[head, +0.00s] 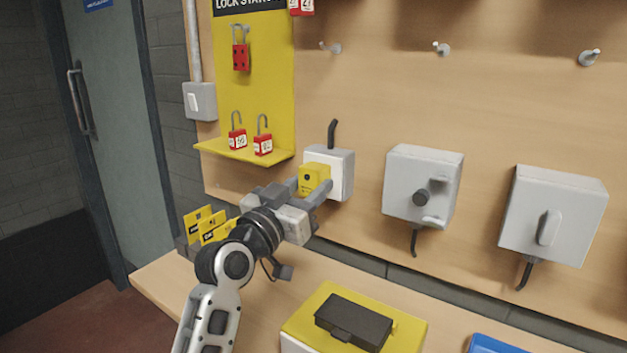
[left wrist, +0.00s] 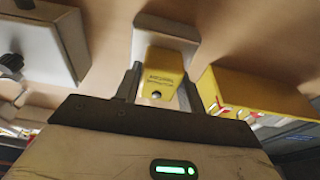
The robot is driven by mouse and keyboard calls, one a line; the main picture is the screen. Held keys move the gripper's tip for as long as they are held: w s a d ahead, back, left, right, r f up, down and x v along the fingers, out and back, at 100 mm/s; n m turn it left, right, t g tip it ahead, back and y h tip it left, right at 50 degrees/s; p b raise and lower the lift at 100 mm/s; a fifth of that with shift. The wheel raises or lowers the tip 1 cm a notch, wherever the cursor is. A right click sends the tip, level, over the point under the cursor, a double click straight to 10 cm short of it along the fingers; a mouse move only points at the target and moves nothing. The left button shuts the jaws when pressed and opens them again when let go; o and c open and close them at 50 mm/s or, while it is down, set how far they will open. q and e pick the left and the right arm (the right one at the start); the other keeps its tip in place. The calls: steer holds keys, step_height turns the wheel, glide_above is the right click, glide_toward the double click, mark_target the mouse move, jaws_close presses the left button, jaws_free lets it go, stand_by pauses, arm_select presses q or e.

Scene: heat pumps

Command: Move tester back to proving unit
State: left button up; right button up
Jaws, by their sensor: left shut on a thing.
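A small yellow block-shaped unit with a dark round spot, seemingly the tester (head: 314,177), is between the two fingers of my left gripper (head: 308,187). In the left wrist view the yellow unit (left wrist: 163,78) shows small print, too small to read, with a finger on each side. It is right in front of a white-and-grey wall box (head: 342,163); whether it touches or is fixed to the box I cannot tell. Which thing is the proving unit is not clear from the frames. My right gripper is not in view.
A yellow lock board (head: 265,85) with red padlocks is left of the wall box. Two grey switch boxes (head: 424,175) (head: 553,215) are to the right. On the bench are yellow tags (head: 197,217), a yellow-topped case (head: 402,333) with a dark item, and a blue object (head: 490,344).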

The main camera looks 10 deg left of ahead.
arm_select(q)
steer(key=shift+s, duration=0.1)
steer(key=shift+r+p+v, duration=0.2)
steer(key=shift+p+v, duration=0.1)
steer(key=shift+v, duration=0.7)
steer(key=shift+r+p+v, duration=0.15)
steer(key=shift+r+v, duration=0.05)
steer(key=shift+v, duration=0.65)
steer(key=shift+r+p+v, duration=0.1)
steer(key=shift+r+v, duration=0.05)
steer(key=shift+v, duration=0.65)
steer(key=shift+r+p+v, duration=0.15)
steer(key=shift+r+v, duration=0.05)
steer(key=shift+v, duration=0.65)
steer(key=shift+s+a, duration=0.1)
